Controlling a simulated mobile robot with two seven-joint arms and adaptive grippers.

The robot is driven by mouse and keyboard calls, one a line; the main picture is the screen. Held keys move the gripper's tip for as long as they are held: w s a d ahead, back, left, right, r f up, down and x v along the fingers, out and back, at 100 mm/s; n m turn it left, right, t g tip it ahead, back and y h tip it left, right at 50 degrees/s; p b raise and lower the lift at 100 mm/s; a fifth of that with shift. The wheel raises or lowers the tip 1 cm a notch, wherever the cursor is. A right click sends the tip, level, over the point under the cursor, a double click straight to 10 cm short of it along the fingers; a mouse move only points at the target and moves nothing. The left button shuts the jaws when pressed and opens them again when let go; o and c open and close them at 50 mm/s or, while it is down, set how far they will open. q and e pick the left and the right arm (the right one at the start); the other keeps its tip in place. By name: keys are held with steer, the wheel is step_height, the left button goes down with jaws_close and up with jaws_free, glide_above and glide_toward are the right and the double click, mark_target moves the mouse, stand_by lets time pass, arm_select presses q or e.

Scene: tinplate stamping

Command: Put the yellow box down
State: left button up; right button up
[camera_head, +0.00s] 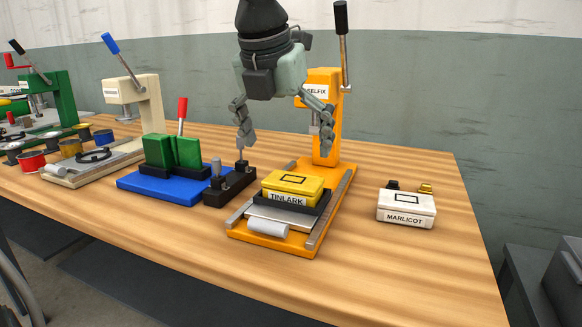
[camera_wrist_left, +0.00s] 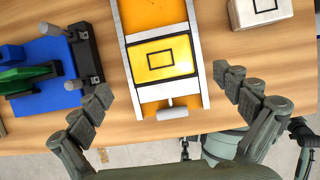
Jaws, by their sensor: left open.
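The yellow box (camera_head: 292,187), labelled TINLARK, sits in the dark holder on the sliding plate of the orange press (camera_head: 328,143). It also shows in the left wrist view (camera_wrist_left: 162,60), with a dark rectangle outline on its lid. My left gripper (camera_head: 285,140) is open and empty above the box, its fingers spread wide and apart from it. In the left wrist view the open fingertips (camera_wrist_left: 162,85) lie to either side of the box.
A white box (camera_head: 405,208) labelled MARLICOT stands right of the press. A blue base (camera_head: 165,186) with green blocks and a dark block with pegs (camera_head: 231,188) stand left. Cream and green presses are farther left. Bare table lies at the front right.

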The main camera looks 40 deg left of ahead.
arm_select(q)
steer(key=v, duration=0.4)
